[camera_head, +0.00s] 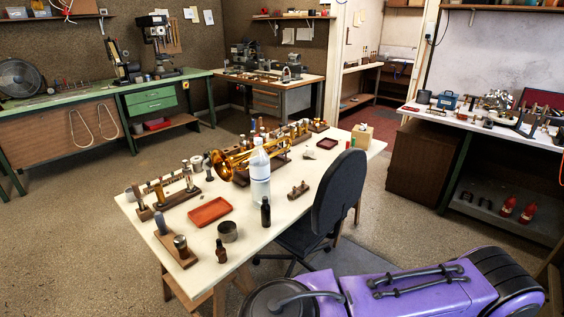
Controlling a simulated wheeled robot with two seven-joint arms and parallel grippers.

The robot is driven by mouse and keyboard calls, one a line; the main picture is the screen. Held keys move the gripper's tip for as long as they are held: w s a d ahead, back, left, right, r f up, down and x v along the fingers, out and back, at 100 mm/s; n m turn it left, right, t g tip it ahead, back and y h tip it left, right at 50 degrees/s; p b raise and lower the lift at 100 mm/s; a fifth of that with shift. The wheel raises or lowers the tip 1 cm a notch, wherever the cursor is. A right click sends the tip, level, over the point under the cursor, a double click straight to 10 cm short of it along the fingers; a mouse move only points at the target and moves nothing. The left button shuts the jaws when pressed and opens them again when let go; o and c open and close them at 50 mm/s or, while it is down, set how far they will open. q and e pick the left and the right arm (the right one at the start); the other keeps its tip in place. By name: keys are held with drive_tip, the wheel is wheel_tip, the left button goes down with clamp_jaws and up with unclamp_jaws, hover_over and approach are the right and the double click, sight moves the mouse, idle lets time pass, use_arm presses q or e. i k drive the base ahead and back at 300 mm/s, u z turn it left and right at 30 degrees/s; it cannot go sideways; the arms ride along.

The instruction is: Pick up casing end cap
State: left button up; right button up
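I cannot make out the casing end cap for sure among the small parts on the cream-topped workbench (262,231). A brass horn (237,160) lies across the middle of this bench, partly behind a white bottle (260,176). A dull metal, round, cup-like piece (228,232) stands near the front edge. A small brown metal piece (298,190) lies right of the bottle. Several small cylindrical parts stand on wooden holders at the left end. Neither of my grippers shows in this view.
A red tray (209,212) and dark bottles (265,212) stand near the bench's front. A black chair (337,190) stands against its right side. Other benches line the walls: a green one (160,77) at left, a white one (472,125) at right. The floor left of the middle bench is clear.

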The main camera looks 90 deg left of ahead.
sight(180, 241)
drive_tip(key=u, duration=3.3)
drive_tip(key=i, duration=0.5)
